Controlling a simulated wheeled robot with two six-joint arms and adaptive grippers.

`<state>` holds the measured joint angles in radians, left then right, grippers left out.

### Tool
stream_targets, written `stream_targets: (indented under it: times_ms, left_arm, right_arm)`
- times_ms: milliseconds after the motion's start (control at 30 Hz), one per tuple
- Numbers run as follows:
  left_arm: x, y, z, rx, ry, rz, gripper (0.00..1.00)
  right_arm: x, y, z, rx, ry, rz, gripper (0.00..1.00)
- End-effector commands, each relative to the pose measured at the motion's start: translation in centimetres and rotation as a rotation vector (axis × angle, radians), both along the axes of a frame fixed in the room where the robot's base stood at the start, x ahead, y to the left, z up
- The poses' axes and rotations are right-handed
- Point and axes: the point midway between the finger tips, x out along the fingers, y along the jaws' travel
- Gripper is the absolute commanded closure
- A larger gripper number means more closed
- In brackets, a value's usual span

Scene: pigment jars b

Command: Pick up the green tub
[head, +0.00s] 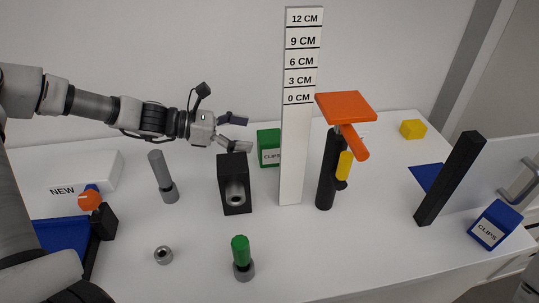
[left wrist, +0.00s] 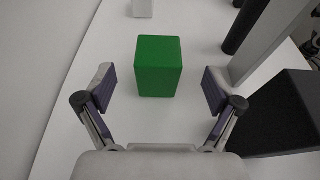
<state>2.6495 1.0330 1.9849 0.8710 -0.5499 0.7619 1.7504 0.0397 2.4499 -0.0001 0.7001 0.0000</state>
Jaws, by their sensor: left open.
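The green tub (head: 268,143) is a small green box with a pale CLIPS label. It stands upright on the white table, behind the black block and left of the tall height gauge. The left wrist view shows the tub (left wrist: 158,66) from above, centred ahead of the fingers. My left gripper (head: 240,132) is open and empty, just left of the tub in the head view. Its two fingers (left wrist: 158,88) are spread to either side of the near end of the tub, with a visible gap on each side. My right gripper is not in view.
A black block (head: 235,170) with a metal bore stands close in front. The white height gauge (head: 293,130) rises right of the tub. Beyond it is a black post (head: 327,180) with an orange top (head: 345,105). A blue CLIPS tub (head: 495,224) stands far right.

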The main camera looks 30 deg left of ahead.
Motion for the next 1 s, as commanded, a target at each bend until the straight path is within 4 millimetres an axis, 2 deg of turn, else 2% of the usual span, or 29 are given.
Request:
stream_targets:
  times_ms: [33, 233, 500, 733, 867, 900, 933, 1000]
  left_arm:
    - [0.3, -0.5, -0.8, 0.005, 0.002, -0.003, 0.08]
    - [1.4, -1.8, -1.2, 0.005, 0.001, -0.001, 0.08]
    - [3.9, -4.6, -2.3, 0.003, 0.001, 0.001, 0.08]
    - [4.0, -4.7, -2.1, 0.000, -0.002, 0.003, 0.08]
    - [4.0, -4.7, -2.1, 0.000, -0.002, 0.003, 0.54]
    - [4.0, -4.7, -2.1, 0.000, -0.002, 0.003, 0.69]
    - [4.0, -4.7, -2.1, 0.000, -0.002, 0.003, 0.76]
    - [4.0, -4.7, -2.1, 0.000, -0.002, 0.003, 0.76]
  right_arm:
    - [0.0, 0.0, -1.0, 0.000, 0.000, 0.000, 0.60]
    - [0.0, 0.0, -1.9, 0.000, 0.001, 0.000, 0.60]
    - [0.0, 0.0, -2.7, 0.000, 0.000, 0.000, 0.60]
    - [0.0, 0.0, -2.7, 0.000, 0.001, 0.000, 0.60]
    - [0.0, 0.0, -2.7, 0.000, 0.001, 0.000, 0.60]
    - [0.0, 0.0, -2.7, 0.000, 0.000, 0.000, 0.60]
    - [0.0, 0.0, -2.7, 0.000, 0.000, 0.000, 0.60]
    - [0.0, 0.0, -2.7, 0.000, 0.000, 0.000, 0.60]
